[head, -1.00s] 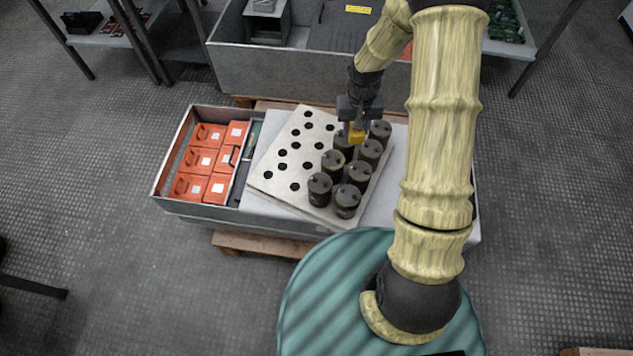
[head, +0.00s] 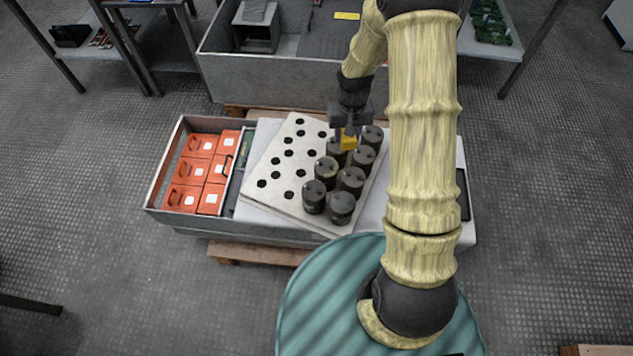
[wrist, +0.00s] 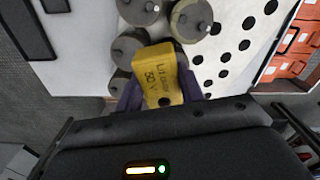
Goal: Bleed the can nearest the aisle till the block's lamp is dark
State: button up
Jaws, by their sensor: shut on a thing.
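My gripper (head: 348,128) is shut on a yellow block (head: 348,140), held low over the far end of the group of dark cans. In the wrist view the block (wrist: 163,76) sits between the fingers, with printed text reading about "50 V" and a small dark round spot; I cannot tell whether that spot is its lamp. Several dark cylindrical cans (head: 342,208) stand upright in two rows on a pale perforated board (head: 268,160). In the wrist view cans (wrist: 190,18) lie just beyond the block. Whether the block touches a can is unclear.
A grey tray (head: 160,185) holds orange boxes (head: 201,145) left of the board. A large grey bin (head: 280,78) stands behind. My arm covers the right side of the worktop. Shelves (head: 480,45) stand behind at both sides. Open floor lies left and right.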

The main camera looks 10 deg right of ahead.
jog(key=s+a+n+p, duration=0.2)
jog(key=s+a+n, duration=0.3)
jog(key=s+a+n+p, duration=0.3)
jog(key=s+a+n, duration=0.2)
jog(key=n, duration=0.1)
jog(key=shift+s+a+f, duration=0.2)
jog(key=shift+s, duration=0.05)
jog(key=shift+f, duration=0.1)
jog(key=shift+f+b, duration=0.2)
jog(key=shift+b, duration=0.1)
notch_tip(320, 180, down, 4)
jog(key=b, duration=0.3)
jog(key=shift+r, duration=0.2)
jog(key=shift+a+f, duration=0.1)
dwell(0.6)
jog(key=shift+f+b, duration=0.4)
jog(key=shift+f, duration=0.35)
dwell(1.1)
